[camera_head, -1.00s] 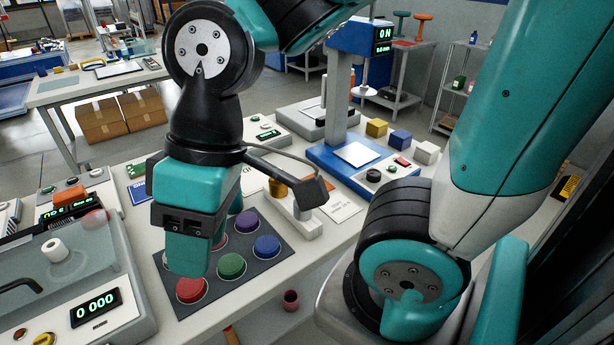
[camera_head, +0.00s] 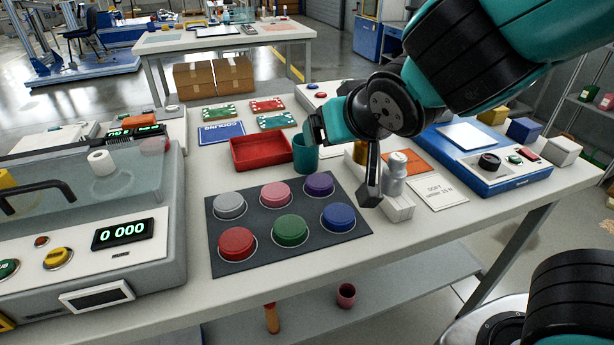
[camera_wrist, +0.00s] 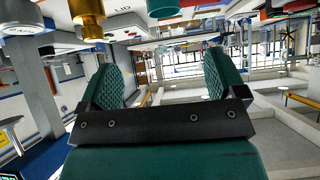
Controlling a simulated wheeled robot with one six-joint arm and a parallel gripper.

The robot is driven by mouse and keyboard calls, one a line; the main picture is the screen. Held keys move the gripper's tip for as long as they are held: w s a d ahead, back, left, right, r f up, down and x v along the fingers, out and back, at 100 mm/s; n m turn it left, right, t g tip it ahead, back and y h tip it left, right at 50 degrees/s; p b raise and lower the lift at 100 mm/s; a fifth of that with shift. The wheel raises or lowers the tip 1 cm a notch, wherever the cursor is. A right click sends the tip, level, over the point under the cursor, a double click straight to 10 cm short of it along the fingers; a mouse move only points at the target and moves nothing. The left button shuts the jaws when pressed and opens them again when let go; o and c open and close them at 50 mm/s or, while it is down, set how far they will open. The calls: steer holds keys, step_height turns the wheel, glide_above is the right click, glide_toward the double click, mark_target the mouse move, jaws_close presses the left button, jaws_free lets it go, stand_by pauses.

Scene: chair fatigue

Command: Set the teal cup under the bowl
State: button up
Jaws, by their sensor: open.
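The teal cup (camera_head: 304,155) stands upright on the bench just right of the red tray; its upper part is partly covered by my gripper in the head view. A teal object at the top edge of the wrist view (camera_wrist: 163,8) looks like this cup, cut off by the frame. My gripper (camera_head: 314,128) is beside the cup's upper part; contact cannot be told. In the wrist view its two teal fingers (camera_wrist: 160,78) are spread apart with nothing between them. No bowl can be made out in either view.
The red tray (camera_head: 262,153) is left of the cup. A dark mat with several coloured buttons (camera_head: 290,231) lies in front.

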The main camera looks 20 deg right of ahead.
mark_target(306, 155)
steer(key=p+x, duration=0.2)
steer(key=x, duration=0.4)
steer(key=p+x, duration=0.3)
steer(key=x, duration=0.3)
steer(key=shift+w+d+r, duration=0.15)
steer(key=shift+w+r, duration=0.1)
steer(key=shift+a+p+x, duration=0.2)
steer(key=shift+p+x, duration=0.15)
steer(key=shift+x, duration=1)
steer(key=shift+a+p+x, duration=0.15)
steer(key=shift+p+x, duration=0.2)
steer(key=shift+x, duration=1)
steer(key=c, duration=1.1)
steer(key=shift+o, duration=0.2)
